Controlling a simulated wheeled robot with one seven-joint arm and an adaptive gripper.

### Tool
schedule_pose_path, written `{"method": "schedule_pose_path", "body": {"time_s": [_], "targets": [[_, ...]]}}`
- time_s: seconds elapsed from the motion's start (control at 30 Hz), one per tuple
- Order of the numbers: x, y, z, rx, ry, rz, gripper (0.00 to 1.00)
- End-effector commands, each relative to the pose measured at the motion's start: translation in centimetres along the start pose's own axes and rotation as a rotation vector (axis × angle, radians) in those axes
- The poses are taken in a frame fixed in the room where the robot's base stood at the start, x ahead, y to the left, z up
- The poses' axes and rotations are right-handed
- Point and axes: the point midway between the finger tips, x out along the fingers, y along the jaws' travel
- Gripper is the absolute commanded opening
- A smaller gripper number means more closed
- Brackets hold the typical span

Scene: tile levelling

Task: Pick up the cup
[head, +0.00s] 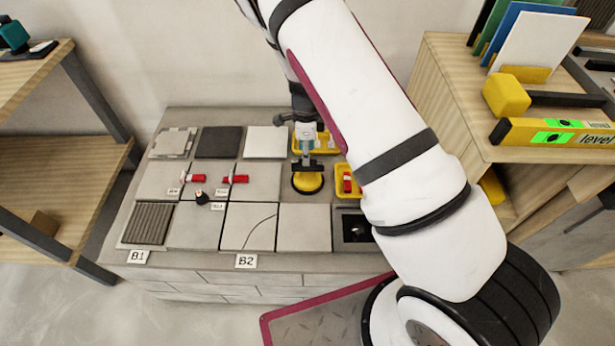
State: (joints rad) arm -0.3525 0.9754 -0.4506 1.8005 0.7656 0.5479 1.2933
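A yellow round suction cup (307,183) with a dark rim and a dark handle on top is on the tiled platform (185,262), right of the red clips. My gripper (306,156) points down directly over the cup, at or just above its handle. The fingertips are small and overlap the handle in this view. I cannot tell whether they touch it, or whether they are open or shut. I cannot tell whether the cup rests on the surface.
Red clips (236,179) and a small black object (202,198) lie on tiles to the left. A yellow tray (345,191) with a red item is close right of the cup. Wooden shelves (68,200) stand left, and a wooden cabinet (440,95) with a yellow level (555,133) stands right.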

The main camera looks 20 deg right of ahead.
Motion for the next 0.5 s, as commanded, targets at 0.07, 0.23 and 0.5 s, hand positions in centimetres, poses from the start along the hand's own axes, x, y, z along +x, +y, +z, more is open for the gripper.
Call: {"method": "schedule_pose_path", "body": {"time_s": [0.07,0.23,0.5], "targets": [[0.9,0.2,-0.2,0.001,0.001,0.003,0.42],[3.4,0.7,-0.5,0.0,0.002,0.002,0.42],[4.8,0.7,-0.5,0.0,0.001,0.0,0.42]]}}
